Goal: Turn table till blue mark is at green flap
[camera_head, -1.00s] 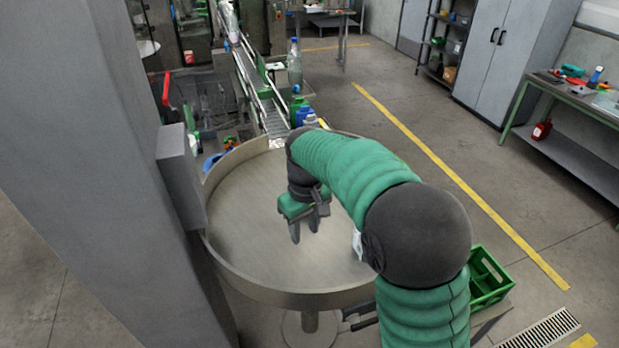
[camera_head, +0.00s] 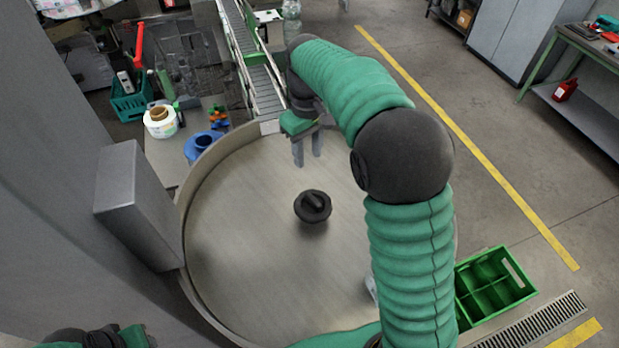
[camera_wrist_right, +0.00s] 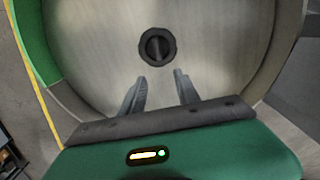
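The round metal table (camera_head: 245,255) has a raised rim and a black knob (camera_head: 313,206) on its surface. The knob also shows in the right wrist view (camera_wrist_right: 158,46). My right gripper (camera_head: 308,153) is open and empty, above the far part of the table and apart from the knob. Its spread fingers show in the right wrist view (camera_wrist_right: 160,92). A green stretch (camera_wrist_right: 33,45) lies along the rim there; I cannot tell whether it is the flap. I see no blue mark. A dark and green part of mine shows at the lower left; its fingers are not visible.
A grey box on a column (camera_head: 135,205) stands at the table's left. A conveyor (camera_head: 255,75) meets its far edge. Label rolls (camera_head: 160,121) and a blue reel (camera_head: 203,146) lie beyond the rim. A green crate (camera_head: 495,287) stands at the right.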

